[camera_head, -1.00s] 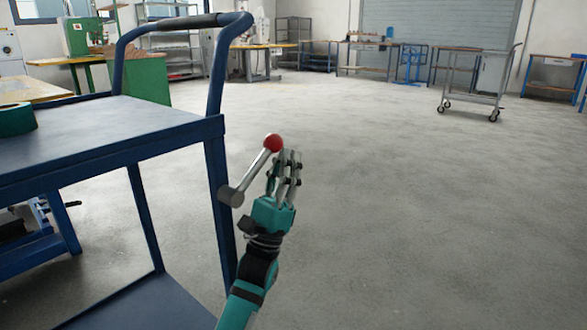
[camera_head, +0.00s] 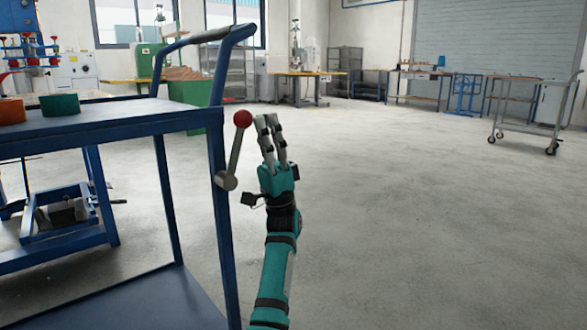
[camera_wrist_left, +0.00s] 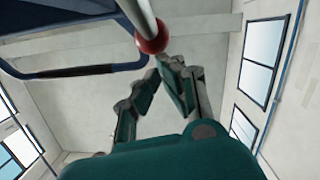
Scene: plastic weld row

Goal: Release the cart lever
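The cart lever is a grey rod with a red ball knob (camera_head: 242,118) and a round grey hub (camera_head: 226,181) on the near right leg of the blue cart (camera_head: 165,126). The rod points up, leaning slightly right. My left gripper (camera_head: 268,122) points upward just right of the knob, fingertips about level with it. In the left wrist view the knob (camera_wrist_left: 152,38) is just beyond the fingertips (camera_wrist_left: 157,72), which look close together. Contact with the knob cannot be told. Nothing shows between the fingers. My right gripper is out of view.
A green tape roll (camera_head: 60,104) and an orange one (camera_head: 11,111) lie on the cart's top. A grey trolley (camera_head: 527,100) stands at the far right. Workbenches line the back wall. The floor (camera_head: 420,220) to the right of the cart is clear.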

